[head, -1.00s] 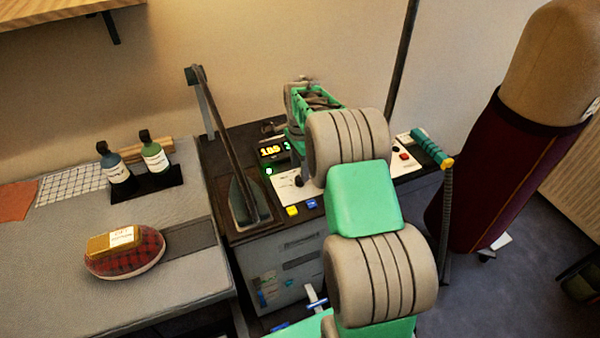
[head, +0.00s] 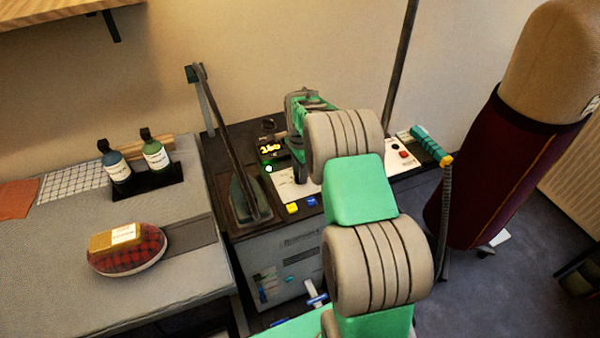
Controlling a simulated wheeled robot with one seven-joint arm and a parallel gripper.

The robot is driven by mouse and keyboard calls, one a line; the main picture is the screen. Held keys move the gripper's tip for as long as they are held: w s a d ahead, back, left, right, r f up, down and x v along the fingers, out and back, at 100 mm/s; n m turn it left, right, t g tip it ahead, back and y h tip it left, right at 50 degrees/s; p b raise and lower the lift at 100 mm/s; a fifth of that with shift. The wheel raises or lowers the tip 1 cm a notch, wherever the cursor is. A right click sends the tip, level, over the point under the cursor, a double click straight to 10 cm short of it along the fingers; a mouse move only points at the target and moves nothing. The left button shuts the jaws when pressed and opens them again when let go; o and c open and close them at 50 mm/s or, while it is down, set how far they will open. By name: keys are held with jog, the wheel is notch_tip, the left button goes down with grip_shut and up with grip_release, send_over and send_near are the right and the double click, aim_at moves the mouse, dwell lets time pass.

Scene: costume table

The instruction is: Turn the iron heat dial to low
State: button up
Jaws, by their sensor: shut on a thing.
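The iron station (head: 285,245) is a grey box with a dark top beside the table. Its white control panel (head: 283,188) is partly covered by my arm. A small lit display (head: 270,148) on it shows yellow digits, perhaps 160, too small to read surely. A green light (head: 268,169) glows below it. My gripper (head: 298,177) points down at the panel beside my arm, mostly hidden, shut on the heat dial, which I can barely make out. The iron (head: 245,200) stands on the left of the station top.
A yellow button (head: 292,208) and a blue button (head: 312,202) sit at the panel's front. A turquoise handle (head: 425,140) on a hose stands at right, near a dress form (head: 480,170). On the table at left are two bottles (head: 155,155) and a plaid cushion (head: 125,258).

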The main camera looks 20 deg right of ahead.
grip_shut()
jog(key=shift+f+n+b, duration=0.1)
jog(key=shift+n+b, duration=0.2)
jog(key=shift+n, duration=0.1)
jog(key=n+b, duration=0.2)
jog(key=n, duration=0.1)
jog(key=shift+n, duration=0.3)
jog(key=n+b, duration=0.1)
jog(key=n, duration=0.2)
jog(key=shift+n, duration=0.3)
jog(key=n+b, duration=0.1)
jog(key=n, duration=0.2)
jog(key=shift+n, duration=0.4)
jog(key=n+b, duration=0.1)
jog(key=n, duration=0.5)
jog(key=shift+a, duration=0.1)
jog(key=n, duration=0.6)
jog(key=shift+b, duration=0.4)
